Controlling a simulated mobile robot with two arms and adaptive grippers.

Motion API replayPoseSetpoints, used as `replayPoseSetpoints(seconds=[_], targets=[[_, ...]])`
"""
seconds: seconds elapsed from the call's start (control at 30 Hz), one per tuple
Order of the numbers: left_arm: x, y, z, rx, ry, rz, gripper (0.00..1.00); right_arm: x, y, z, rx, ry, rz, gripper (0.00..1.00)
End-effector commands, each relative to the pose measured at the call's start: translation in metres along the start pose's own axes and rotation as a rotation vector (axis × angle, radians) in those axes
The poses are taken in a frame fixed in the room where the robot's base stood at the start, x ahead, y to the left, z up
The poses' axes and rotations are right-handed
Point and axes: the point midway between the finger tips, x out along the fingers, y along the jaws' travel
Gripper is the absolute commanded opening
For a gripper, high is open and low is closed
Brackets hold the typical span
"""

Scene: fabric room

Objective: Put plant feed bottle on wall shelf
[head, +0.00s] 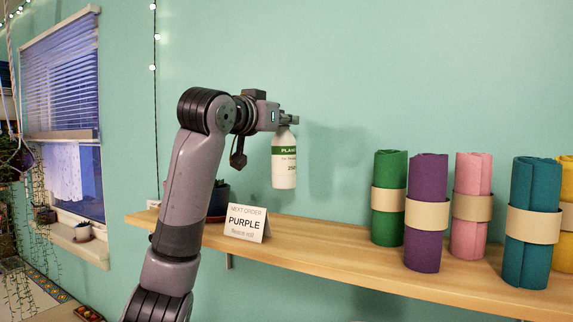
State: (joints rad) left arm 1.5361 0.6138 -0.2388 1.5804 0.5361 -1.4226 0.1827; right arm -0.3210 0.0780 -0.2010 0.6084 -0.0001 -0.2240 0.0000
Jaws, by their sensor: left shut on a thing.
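The plant feed bottle (285,168) is white with a green label band and hangs upright. My left gripper (287,118) is shut on its top. The bottle appears to be above the wooden wall shelf (320,249), with its base higher than the shelf surface in the picture. The exact gap and depth are hard to tell. My right gripper is not in view.
An order card reading PURPLE (246,224) stands on the shelf's left part. A potted plant (218,200) is partly hidden behind my arm. Fabric rolls, including a green one (389,166) and a purple one (425,238), fill the right part. Bare shelf lies between card and rolls.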

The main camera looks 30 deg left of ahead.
Motion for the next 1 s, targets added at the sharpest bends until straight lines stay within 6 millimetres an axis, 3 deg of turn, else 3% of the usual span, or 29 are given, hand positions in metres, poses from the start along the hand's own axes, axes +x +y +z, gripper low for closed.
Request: replayPoseSetpoints(seconds=[0.1,0.3,0.6,1.0], targets=[[0.000,0.000,0.026,0.001,0.001,-0.001,0.00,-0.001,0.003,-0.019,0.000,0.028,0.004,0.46],[0.000,0.001,0.045,-0.002,0.004,0.000,0.00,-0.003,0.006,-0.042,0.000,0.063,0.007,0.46],[0.000,0.002,0.081,-0.001,0.002,0.000,0.00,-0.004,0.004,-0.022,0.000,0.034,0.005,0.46],[0.000,0.003,0.086,-0.001,0.004,0.001,0.00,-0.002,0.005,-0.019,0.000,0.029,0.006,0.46]])
